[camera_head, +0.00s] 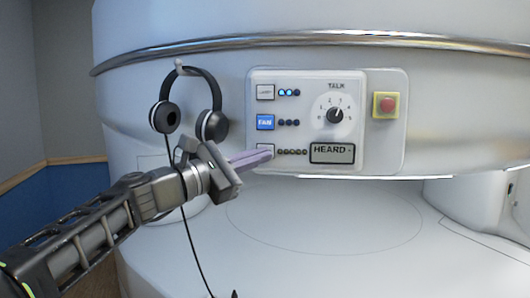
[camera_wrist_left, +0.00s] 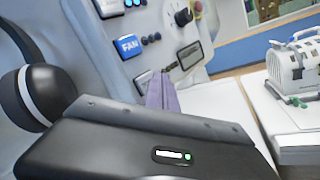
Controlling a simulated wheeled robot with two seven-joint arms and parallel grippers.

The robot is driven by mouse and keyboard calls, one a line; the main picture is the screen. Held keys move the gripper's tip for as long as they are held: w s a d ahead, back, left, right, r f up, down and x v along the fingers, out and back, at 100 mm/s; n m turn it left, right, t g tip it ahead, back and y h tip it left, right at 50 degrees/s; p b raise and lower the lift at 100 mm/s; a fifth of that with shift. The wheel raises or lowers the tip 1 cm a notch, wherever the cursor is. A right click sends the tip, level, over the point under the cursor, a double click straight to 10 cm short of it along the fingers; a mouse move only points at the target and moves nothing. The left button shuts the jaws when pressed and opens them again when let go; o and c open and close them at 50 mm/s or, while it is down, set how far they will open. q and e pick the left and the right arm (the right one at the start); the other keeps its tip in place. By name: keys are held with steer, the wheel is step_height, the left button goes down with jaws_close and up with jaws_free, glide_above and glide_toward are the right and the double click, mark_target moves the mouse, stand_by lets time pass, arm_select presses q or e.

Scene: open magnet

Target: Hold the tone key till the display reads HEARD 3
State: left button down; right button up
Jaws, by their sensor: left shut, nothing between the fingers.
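The control panel (camera_head: 300,80) is on the white magnet housing. Its display (camera_head: 332,153) reads "HEARD -"; it also shows in the left wrist view (camera_wrist_left: 190,54). The lowest key (camera_head: 265,147) in the left column, beside a row of unlit dots, is mostly covered by my fingertips, so its label is hidden. My left gripper (camera_head: 268,154) is shut and empty, its purple fingers pointing at that key. The tips are at or very close to the key; I cannot tell whether they touch. In the left wrist view the fingers (camera_wrist_left: 162,92) end by the panel's lower edge.
Above are the blue FAN key (camera_head: 265,122), a top key (camera_head: 265,92) with lit blue dots, the TALK dial (camera_head: 334,115) and a red button (camera_head: 388,105). Headphones (camera_head: 212,125) hang left of the panel, their cable passing by my arm. A white device (camera_wrist_left: 292,65) stands at right.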

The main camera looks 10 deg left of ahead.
arm_select(q)
steer(key=shift+w, duration=0.3)
steer(key=shift+w+a, duration=0.1)
steer(key=shift+w, duration=0.4)
stand_by(2.2)
steer(key=shift+s, duration=0.1)
stand_by(0.5)
steer(key=shift+s, duration=0.8)
steer(key=s, duration=0.1)
steer(key=s+b, duration=0.1)
steer(key=s, duration=0.3)
steer(key=shift+d+b, duration=0.4)
stand_by(0.4)
